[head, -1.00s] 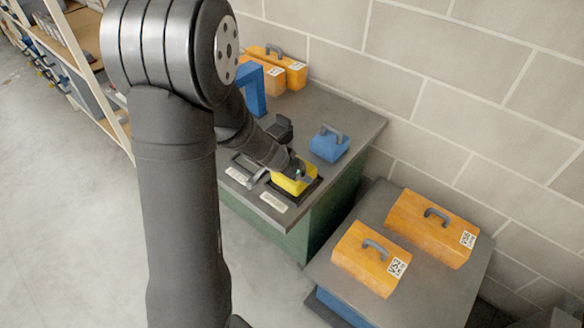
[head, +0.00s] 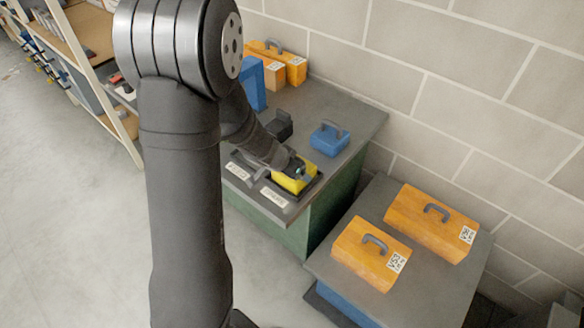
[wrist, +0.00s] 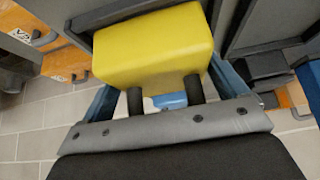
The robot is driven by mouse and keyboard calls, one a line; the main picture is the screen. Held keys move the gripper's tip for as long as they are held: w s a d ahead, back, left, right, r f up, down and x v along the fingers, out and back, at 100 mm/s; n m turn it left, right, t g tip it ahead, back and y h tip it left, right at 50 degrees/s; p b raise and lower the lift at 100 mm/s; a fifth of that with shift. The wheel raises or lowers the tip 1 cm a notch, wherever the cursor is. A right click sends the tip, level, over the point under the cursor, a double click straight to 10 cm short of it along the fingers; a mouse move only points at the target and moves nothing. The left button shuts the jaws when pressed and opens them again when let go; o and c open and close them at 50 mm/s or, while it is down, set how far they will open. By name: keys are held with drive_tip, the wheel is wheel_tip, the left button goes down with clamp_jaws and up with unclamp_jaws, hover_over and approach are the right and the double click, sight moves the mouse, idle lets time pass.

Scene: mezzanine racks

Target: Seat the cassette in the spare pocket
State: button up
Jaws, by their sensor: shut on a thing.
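The yellow cassette (head: 292,180) is at the right-hand of two dark pockets on the grey bench top. The rim of this pocket (head: 308,193) shows around its front and right side. I cannot tell how deep the cassette sits. My gripper (head: 294,167) is above it and shut on its handle. In the wrist view the yellow cassette (wrist: 155,45) fills the upper middle, with two dark handle posts between the fingers of my gripper (wrist: 165,96). A white label (head: 274,197) lies in front of this pocket, its text too small to read surely. My arm partly hides the left pocket.
A blue cassette (head: 329,139) stands behind on the bench (head: 350,112). A tall blue block (head: 253,85) and orange cases (head: 285,63) stand at the back left. Two orange cases (head: 372,255) sit on a lower stand to the right. A block wall is behind.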

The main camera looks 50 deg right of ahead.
drive_tip(key=o, duration=1)
drive_tip(key=shift+o, duration=0.2)
drive_tip(key=shift+r, duration=0.1)
drive_tip(key=v, duration=1.7)
drive_tip(key=shift+r, duration=0.1)
drive_tip(key=x, duration=1.6)
drive_tip(key=shift+d+f, duration=0.1)
drive_tip(key=shift+f, duration=0.2)
